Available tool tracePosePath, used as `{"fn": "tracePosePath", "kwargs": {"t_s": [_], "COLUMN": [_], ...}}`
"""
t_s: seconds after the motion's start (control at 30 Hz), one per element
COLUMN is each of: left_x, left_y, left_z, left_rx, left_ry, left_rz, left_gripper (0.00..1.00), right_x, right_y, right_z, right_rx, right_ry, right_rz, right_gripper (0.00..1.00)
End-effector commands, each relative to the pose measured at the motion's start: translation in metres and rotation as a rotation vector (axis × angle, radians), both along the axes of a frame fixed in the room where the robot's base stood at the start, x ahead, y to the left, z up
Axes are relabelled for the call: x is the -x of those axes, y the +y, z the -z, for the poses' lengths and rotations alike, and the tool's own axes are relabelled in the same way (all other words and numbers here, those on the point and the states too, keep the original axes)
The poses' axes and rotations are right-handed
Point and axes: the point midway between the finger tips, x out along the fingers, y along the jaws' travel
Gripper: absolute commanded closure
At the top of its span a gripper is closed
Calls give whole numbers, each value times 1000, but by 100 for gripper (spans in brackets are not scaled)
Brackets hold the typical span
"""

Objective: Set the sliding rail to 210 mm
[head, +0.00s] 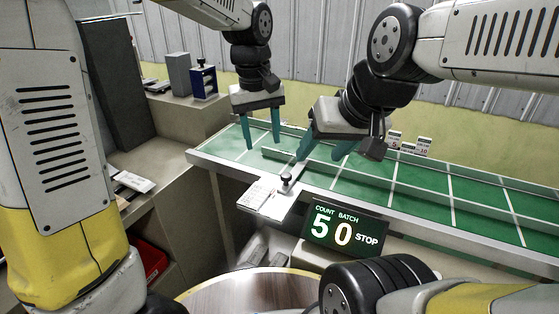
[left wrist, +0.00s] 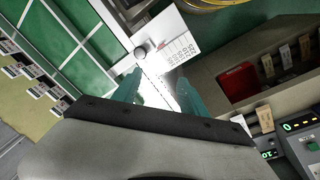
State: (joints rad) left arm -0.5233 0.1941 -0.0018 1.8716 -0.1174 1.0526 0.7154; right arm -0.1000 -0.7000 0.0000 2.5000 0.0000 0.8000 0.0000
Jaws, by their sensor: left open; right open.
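A dark knob (head: 287,180) stands on a light metal bracket at the front edge of the green conveyor in the head view. It also shows in the left wrist view (left wrist: 140,53). My left gripper (head: 263,138) is open and empty above the conveyor's left end, behind the knob. My right gripper (head: 324,152) is open and empty, right of the left one and above the belt. The sliding rail itself is partly hidden behind its fingers.
A display (head: 345,226) reading 5, 0 and STOP stands in front of the conveyor (head: 460,195). Small label cards (head: 408,147) line its far side. A blue device (head: 203,83) stands on the left bench. A round wooden surface (head: 250,292) is at the front.

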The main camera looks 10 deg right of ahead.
Motion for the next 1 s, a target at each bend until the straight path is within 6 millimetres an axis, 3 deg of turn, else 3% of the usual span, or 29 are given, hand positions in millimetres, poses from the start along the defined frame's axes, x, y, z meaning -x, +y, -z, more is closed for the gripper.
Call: {"fn": "tracePosePath", "kwargs": {"t_s": [0.03,0.1,0.27,0.47,0.8,1.0], "left_x": [-5,-9,-13,-13,-13,-13], "left_y": [-18,-36,-58,-61,-61,-61], "left_z": [12,23,39,58,109,118], "left_rx": [-22,-45,-78,-87,-84,-82], "left_ry": [25,48,73,79,77,75], "left_rz": [-4,-21,-45,-51,-50,-50], "left_gripper": [50,50,50,50,50,50], "right_x": [0,0,0,0,0,0], "right_y": [0,0,0,0,0,0], "right_z": [0,0,0,0,0,0], "right_rx": [0,0,0,0,0,0], "right_ry": [0,0,0,0,0,0], "right_rz": [0,0,0,0,0,0], "right_gripper": [44,44,44,44,44,44]}}
